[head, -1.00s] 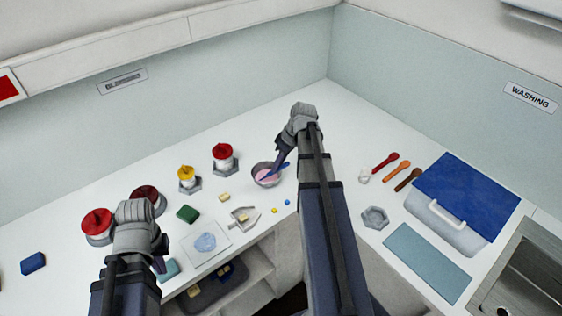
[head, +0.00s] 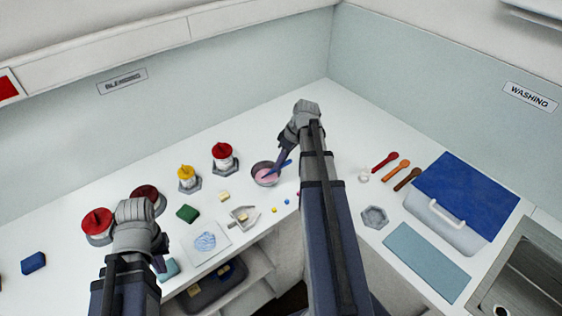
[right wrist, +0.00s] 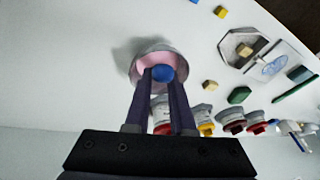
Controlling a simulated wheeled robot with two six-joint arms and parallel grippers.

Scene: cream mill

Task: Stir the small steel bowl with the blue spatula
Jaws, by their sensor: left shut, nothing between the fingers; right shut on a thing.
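The small steel bowl (head: 256,174) stands on the counter and holds pink contents. The blue spatula (head: 286,163) is in my right gripper (head: 277,164), its lower end in the pink contents. In the right wrist view the bowl (right wrist: 180,49) is beyond my right fingers (right wrist: 163,84), and the blue of the spatula (right wrist: 162,74) shows between their tips over the pink. My right gripper is shut on the spatula, above the bowl. My left gripper (head: 160,264) is shut and empty, low at the left near a teal block, away from the bowl.
Red-topped (head: 222,152) and yellow-topped (head: 187,174) containers stand left of the bowl. A green block (head: 187,213), a scoop-like tray (head: 244,217) and small coloured bits lie nearby. Three spoons (head: 397,169) and a blue-lidded box (head: 468,190) are at the right.

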